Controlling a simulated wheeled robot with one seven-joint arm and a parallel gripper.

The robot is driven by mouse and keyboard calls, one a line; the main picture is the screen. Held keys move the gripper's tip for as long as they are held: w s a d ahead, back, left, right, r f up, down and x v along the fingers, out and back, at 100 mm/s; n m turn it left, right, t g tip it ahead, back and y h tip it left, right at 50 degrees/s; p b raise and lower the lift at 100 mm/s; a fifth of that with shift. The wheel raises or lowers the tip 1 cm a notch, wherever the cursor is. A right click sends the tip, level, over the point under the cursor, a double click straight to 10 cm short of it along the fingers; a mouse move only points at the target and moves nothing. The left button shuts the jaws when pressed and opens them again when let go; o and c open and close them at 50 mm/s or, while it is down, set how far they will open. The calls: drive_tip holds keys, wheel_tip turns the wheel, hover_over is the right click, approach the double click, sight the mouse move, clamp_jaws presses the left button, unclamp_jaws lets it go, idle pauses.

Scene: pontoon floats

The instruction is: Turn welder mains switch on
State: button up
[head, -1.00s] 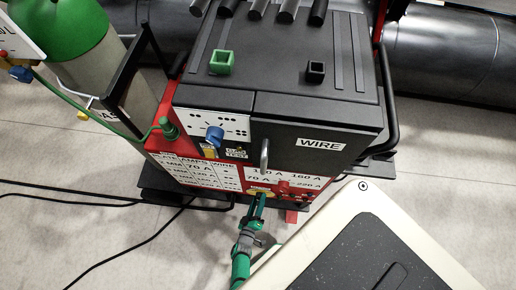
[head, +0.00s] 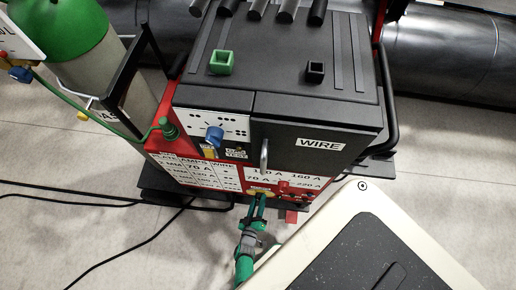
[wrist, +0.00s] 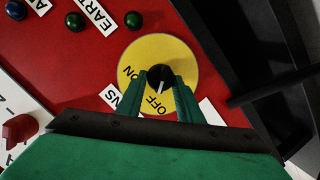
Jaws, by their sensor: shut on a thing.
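The welder (head: 225,118) is a black and red machine in the middle of the head view. Its mains switch is a black round knob on a yellow disc (wrist: 148,54) marked ON and OFF, on the red front panel in the wrist view. The knob (wrist: 160,76) has a white pointer line, which points down in the picture toward the OFF word. My green gripper (wrist: 164,98) is shut on the knob, one finger on each side. In the head view my gripper (head: 260,207) reaches the low front of the welder. The fingers partly hide the disc's lower part.
A green-topped gas cylinder (head: 85,60) stands left of the welder. A blue knob (head: 214,136) and a metal handle (head: 264,155) are on the front above my gripper. Black cables (head: 95,205) lie on the floor at left. In the wrist view a red knob (wrist: 20,128) is at left.

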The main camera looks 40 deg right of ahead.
drive_tip(key=m+t+y, duration=0.1)
drive_tip(key=m, duration=0.2)
drive_tip(key=shift+s+r, duration=0.1)
drive_tip(key=shift+s+d+f+m+t+y, duration=0.25)
drive_tip(key=shift+m+t, duration=0.4)
drive_tip(key=shift+m, duration=0.85)
drive_tip(key=shift+d+r+m+t+y, duration=0.1)
drive_tip(key=shift+m+t+y, duration=0.4)
drive_tip(key=shift+m, duration=1)
drive_tip(key=shift+s+d+f+m+t+y, duration=0.15)
drive_tip(key=shift+m+t, duration=0.6)
drive_tip(key=shift+m, duration=0.75)
drive_tip(key=shift+r, duration=0.1)
drive_tip(key=o, duration=0.8)
drive_tip(key=shift+c, duration=0.2)
drive_tip(key=v, duration=1.1)
